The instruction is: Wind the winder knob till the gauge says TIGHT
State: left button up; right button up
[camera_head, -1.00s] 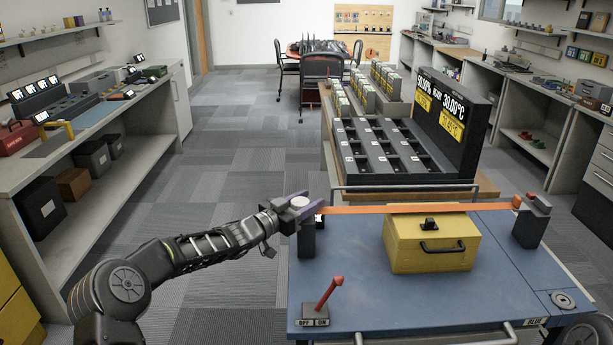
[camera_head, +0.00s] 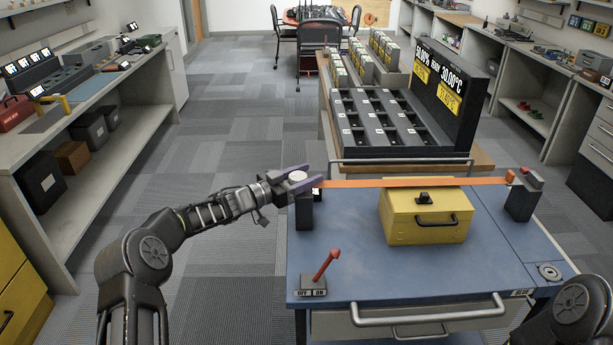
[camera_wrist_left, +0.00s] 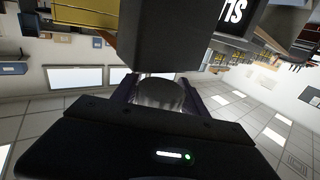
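The winder knob (camera_head: 297,176) is a pale round cap on top of the dark left post (camera_head: 304,213) of the blue cart. My left gripper (camera_head: 298,179), with purple fingers, has one finger on each side of the knob and looks shut on it. In the left wrist view the grey ribbed knob (camera_wrist_left: 160,95) sits between the fingers. An orange strap (camera_head: 355,183) runs nearly straight from this post over the yellow box (camera_head: 422,226) to the right post (camera_head: 521,200). A small pale panel (camera_head: 316,192) beside the left post may be the gauge; its text is unreadable. My right gripper is out of view.
The blue cart top (camera_head: 365,268) carries a red lever (camera_head: 326,265) by OFF and ON labels at its front left. A dark slotted rack (camera_head: 385,125) stands on a bench behind. Floor left of the cart is clear.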

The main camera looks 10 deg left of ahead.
aim_at(290, 182)
pick_arm(q)
jog(key=o, duration=0.3)
jog(key=shift+b+v, duration=0.7)
jog(key=shift+v, duration=3.2)
